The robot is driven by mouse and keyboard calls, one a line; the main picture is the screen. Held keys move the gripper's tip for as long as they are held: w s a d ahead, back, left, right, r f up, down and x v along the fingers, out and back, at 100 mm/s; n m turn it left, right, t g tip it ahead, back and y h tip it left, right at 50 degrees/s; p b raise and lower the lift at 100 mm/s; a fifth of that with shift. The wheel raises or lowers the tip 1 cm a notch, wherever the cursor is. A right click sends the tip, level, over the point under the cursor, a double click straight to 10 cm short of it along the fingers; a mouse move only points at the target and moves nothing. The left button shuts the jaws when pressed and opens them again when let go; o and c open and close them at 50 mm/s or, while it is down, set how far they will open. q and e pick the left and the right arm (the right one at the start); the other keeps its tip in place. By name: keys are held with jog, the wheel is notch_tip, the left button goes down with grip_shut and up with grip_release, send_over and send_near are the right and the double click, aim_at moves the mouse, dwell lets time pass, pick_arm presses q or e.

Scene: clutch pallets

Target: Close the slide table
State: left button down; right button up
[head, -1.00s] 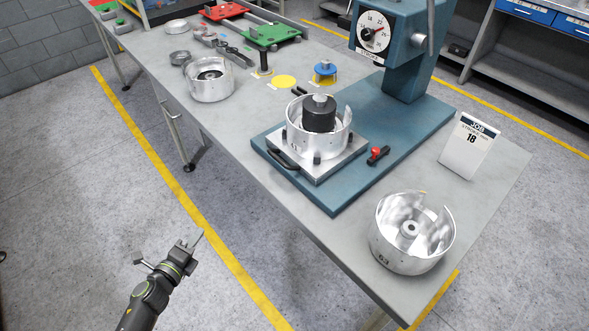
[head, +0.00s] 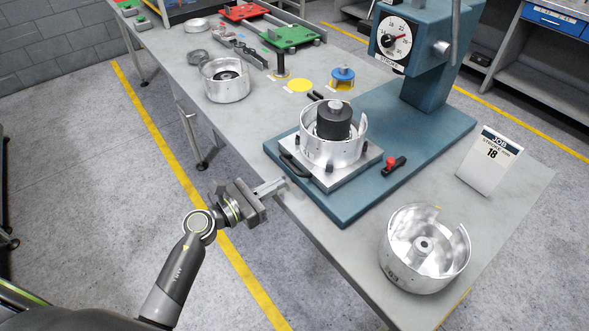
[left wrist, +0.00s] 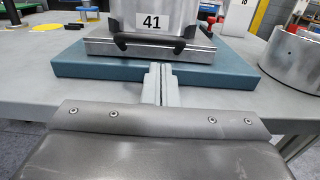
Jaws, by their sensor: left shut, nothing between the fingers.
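The slide table (head: 316,180) is a bright metal plate on the blue press base (head: 365,186). It sits at the front of the base, out from under the press head. A silver drum (head: 349,152) with a black core stands on it. Its black handle (head: 294,165) faces the table's front edge. In the left wrist view the handle (left wrist: 122,43) shows below a drum label reading 41. My left gripper (head: 283,183) is shut and empty at the table edge, just short of the handle and apart from it. In the left wrist view its fingers (left wrist: 160,72) point at the plate. My right gripper is out of view.
A red-knobbed lever (head: 393,166) is on the base to the right of the plate. An open drum (head: 424,250) and a job sign (head: 491,160) stand on the right. Another drum (head: 226,82), a blue-topped part (head: 343,77) and red and green pallets stand further back.

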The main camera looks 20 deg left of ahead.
aim_at(304, 169)
pick_arm(q)
jog(key=shift+p+x, duration=0.6)
jog(key=shift+x, duration=2.45)
